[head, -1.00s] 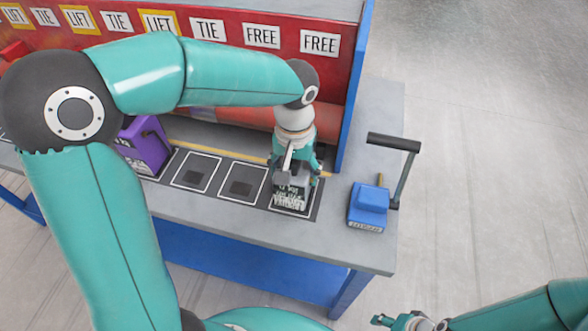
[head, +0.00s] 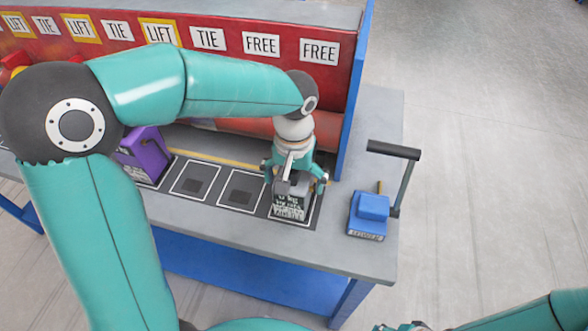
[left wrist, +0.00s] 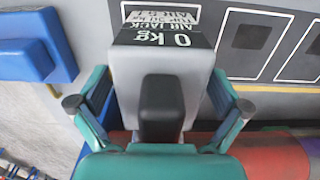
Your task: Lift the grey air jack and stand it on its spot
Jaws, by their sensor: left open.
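The grey air jack (head: 290,207) stands upright on the rightmost outlined square of the bench, its dark label facing the front. It fills the middle of the left wrist view (left wrist: 180,65), with "AIR JACK" and "0 kg" on the label. My left gripper (head: 296,184) is above it, open, one finger on each side. In the left wrist view both fingers of my left gripper (left wrist: 160,108) stand apart from the jack's sides. My right gripper (head: 402,327) only just shows at the bottom edge; its fingers cannot be made out.
Two outlined squares (head: 240,190) to the left are empty. A purple jack (head: 148,153) stands further left. A blue upright panel (head: 352,100) and red sign board (head: 225,60) rise behind.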

